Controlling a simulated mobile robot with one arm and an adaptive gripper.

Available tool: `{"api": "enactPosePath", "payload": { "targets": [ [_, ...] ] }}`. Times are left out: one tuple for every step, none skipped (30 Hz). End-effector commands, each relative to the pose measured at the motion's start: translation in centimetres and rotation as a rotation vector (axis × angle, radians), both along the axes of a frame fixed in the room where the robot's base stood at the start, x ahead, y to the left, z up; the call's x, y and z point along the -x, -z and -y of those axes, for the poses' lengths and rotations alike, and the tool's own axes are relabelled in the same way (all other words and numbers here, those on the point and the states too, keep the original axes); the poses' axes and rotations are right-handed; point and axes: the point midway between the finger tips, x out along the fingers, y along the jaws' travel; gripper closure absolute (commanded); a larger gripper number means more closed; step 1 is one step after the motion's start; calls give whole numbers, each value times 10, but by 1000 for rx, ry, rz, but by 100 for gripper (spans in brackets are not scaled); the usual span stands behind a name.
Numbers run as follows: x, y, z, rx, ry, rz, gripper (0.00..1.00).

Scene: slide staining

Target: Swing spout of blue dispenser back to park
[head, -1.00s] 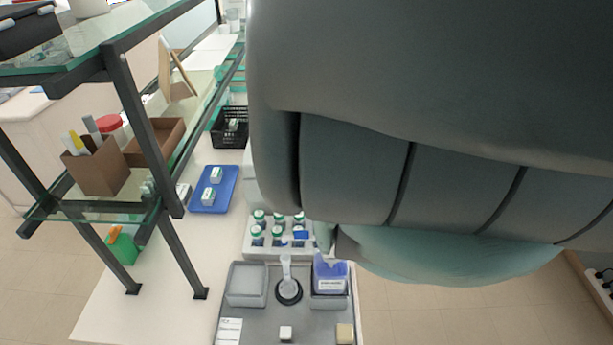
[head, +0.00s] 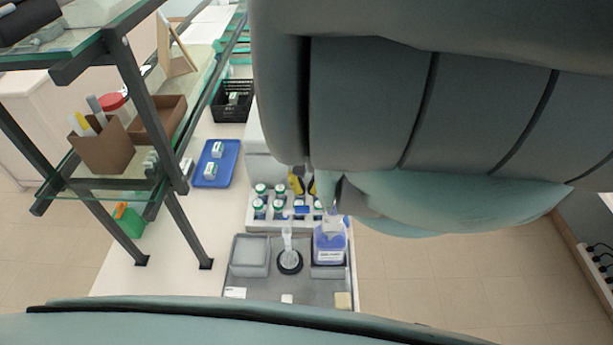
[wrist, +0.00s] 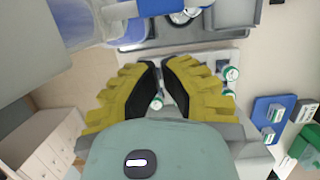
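The blue dispenser (head: 331,243) is a bottle with blue liquid and a white label, standing at the right of the grey staining tray (head: 315,287) in the head view. In the wrist view a bluish translucent body at the upper left looks like this dispenser (wrist: 78,20). A small blue piece (head: 301,210) shows left of its top; I cannot tell whether it is the spout. My gripper (head: 303,182), with yellow fingers, is behind the dispenser, over the far side of the bottle rack. In the wrist view my gripper's fingertips (wrist: 161,64) have a narrow gap between them, with nothing held.
A rack (head: 262,222) with several green-capped bottles stands behind the tray. The tray also bears a grey basin (head: 250,268) and a round black-rimmed holder (head: 289,262). A glass shelf frame (head: 150,115) rises at left. A blue tray (head: 228,177) and black basket (head: 218,112) lie farther back.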

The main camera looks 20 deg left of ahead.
Motion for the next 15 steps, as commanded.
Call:
{"api": "enactPosePath", "payload": {
  "targets": [
    [3,-5,1,-1,0,2,100],
    [5,-5,2,0,1,1,100],
    [8,-4,3,1,1,-1,100],
    [12,-5,3,1,0,-3,100],
    [14,-5,4,1,0,-3,100],
    [16,-5,5,0,-1,-2,100],
    [17,-5,5,0,-1,-1,100],
    [19,-4,6,1,-1,0,100],
    [21,-4,6,1,-1,0,100],
    [22,-3,7,1,-1,0,100],
    [23,-3,7,1,-1,0,100],
    [24,-2,8,2,-1,0,100],
    [25,-2,8,2,-1,0,100],
    [25,-1,8,1,-1,1,100],
    [25,-1,8,1,-1,1,100]
  ]
}}
